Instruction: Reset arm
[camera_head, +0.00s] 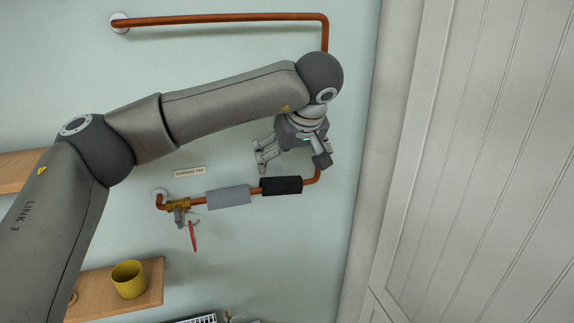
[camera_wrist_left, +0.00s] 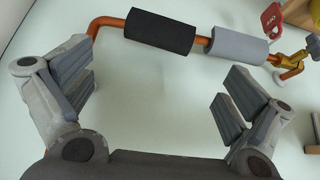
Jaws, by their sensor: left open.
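My left arm comes in from the left in the head view and ends in my left gripper (camera_head: 291,162), in front of the wall close to the pipe. The gripper is open and empty; its spread fingers also show in the left wrist view (camera_wrist_left: 155,95). Ahead of it is a copper pipe (camera_head: 253,190) with a black sleeve (camera_head: 281,186) and a grey sleeve (camera_head: 228,197), also seen in the left wrist view as black (camera_wrist_left: 160,31) and grey (camera_wrist_left: 238,47). The fingers are apart from the sleeves. My right gripper is in neither view.
A brass valve (camera_head: 178,205) with a red tag (camera_head: 193,236) hanging below it sits at the pipe's left end. A yellow mug (camera_head: 129,279) stands on a wooden shelf (camera_head: 150,293) at lower left. White panelling (camera_head: 480,160) fills the right side. The wall below the pipe is mostly bare.

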